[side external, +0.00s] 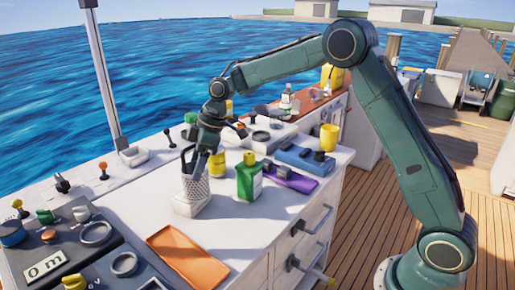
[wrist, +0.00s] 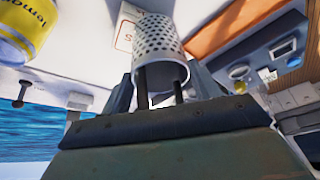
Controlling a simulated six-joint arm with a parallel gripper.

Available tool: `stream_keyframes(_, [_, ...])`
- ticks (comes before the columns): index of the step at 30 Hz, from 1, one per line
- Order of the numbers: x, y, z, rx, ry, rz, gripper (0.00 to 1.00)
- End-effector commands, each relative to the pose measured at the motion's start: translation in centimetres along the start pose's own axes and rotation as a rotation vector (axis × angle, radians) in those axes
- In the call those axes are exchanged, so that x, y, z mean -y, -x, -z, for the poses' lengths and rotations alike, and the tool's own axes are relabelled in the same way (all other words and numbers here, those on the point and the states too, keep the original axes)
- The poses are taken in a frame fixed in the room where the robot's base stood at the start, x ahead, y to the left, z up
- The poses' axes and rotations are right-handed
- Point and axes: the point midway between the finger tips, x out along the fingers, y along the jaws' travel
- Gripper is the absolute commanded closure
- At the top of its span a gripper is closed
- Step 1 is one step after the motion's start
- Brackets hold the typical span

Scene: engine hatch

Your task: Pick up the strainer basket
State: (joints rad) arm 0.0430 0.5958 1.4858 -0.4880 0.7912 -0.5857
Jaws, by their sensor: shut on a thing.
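The strainer basket (side external: 195,188) is a pale perforated cylinder with a dark handle, roughly upright at a small white block (side external: 190,207) on the white counter. I cannot tell whether it touches the block. My gripper (side external: 199,166) reaches down at the basket's top and is shut on it. In the wrist view the basket (wrist: 158,38) shows its holes, its rim and two dark handle bars, just beyond my gripper (wrist: 160,88). The exact contact is partly hidden by the gripper body.
A green bottle (side external: 249,178) and a yellow can (side external: 216,164) stand close on the right. An orange tray (side external: 187,259) lies in front. A blue device (side external: 304,158), a purple item (side external: 290,180) and a yellow cup (side external: 328,137) are farther right. The front counter is partly clear.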

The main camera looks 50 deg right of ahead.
Motion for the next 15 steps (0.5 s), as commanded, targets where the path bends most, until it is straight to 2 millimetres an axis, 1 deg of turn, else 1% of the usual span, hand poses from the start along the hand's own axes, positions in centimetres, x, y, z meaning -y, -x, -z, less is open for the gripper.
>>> stream_keyframes(5, [0.0,1.2,0.6,-0.004,0.002,-0.003,0.67])
stream_keyframes(8, [0.0,2.4,1.0,-0.004,0.002,-0.005,0.67])
stream_keyframes(15, [0.0,5.8,2.5,-0.004,0.001,-0.004,0.67])
